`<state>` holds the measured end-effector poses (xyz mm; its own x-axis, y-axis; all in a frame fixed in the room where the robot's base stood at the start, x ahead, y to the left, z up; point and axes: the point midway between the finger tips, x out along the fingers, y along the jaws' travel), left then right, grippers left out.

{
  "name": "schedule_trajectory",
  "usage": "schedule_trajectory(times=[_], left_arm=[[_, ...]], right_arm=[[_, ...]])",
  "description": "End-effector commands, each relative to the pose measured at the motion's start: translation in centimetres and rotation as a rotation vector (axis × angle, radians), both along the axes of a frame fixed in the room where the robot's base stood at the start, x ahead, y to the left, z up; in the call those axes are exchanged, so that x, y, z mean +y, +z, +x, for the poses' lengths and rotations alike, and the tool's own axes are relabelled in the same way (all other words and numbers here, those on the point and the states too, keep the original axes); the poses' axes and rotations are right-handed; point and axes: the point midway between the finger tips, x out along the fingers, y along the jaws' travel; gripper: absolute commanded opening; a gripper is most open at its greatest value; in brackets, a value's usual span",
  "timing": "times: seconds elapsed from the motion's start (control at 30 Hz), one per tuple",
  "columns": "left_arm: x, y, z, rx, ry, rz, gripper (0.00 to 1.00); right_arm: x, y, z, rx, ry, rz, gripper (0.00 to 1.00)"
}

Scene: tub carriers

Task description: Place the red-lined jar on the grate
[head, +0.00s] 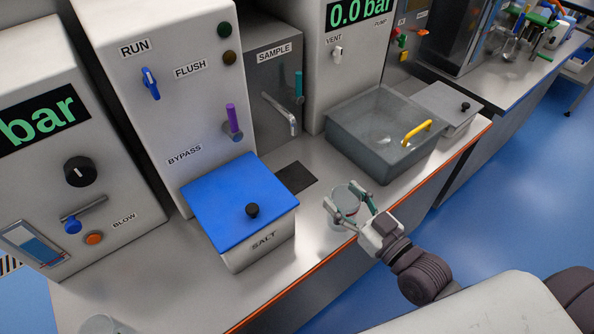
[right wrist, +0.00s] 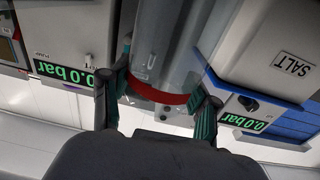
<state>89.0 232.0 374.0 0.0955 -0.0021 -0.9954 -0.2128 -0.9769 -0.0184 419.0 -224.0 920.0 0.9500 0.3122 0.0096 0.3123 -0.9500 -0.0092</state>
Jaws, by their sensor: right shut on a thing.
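My right gripper (head: 349,208) is shut on a clear glass jar (head: 344,197) above the front of the steel counter, right of the SALT box. In the right wrist view, my right gripper's green-padded fingers (right wrist: 160,98) sit on either side of the jar (right wrist: 178,42), at its red band (right wrist: 160,94). The grate (head: 295,178) is a dark square in the counter, behind and left of the jar, under the SAMPLE tap (head: 282,115). Nothing stands on it. I cannot tell whether the jar touches the counter. My left gripper is not in view.
The blue-lidded SALT box (head: 258,240) stands left of the grate. Another clear vessel (head: 101,325) shows at the lower left. The counter (head: 305,235) between SALT box and jar is clear.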

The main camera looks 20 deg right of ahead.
Motion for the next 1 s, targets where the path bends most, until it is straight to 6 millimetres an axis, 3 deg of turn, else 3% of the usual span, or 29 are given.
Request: schedule_trajectory(times=[0.23,0.7,0.83,1.0], left_arm=[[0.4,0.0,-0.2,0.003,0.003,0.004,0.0],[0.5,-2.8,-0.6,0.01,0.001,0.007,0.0],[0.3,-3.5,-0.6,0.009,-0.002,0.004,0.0],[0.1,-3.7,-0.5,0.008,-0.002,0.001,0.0]], right_arm=[[-0.8,0.4,2.5,0.001,0.03,-0.005,0.22],[3.5,0.2,14.1,0.001,0.03,-0.004,0.22],[4.4,0.2,16.5,0.003,0.031,-0.005,0.22],[4.9,0.3,17.8,0.007,0.032,-0.007,0.22]])
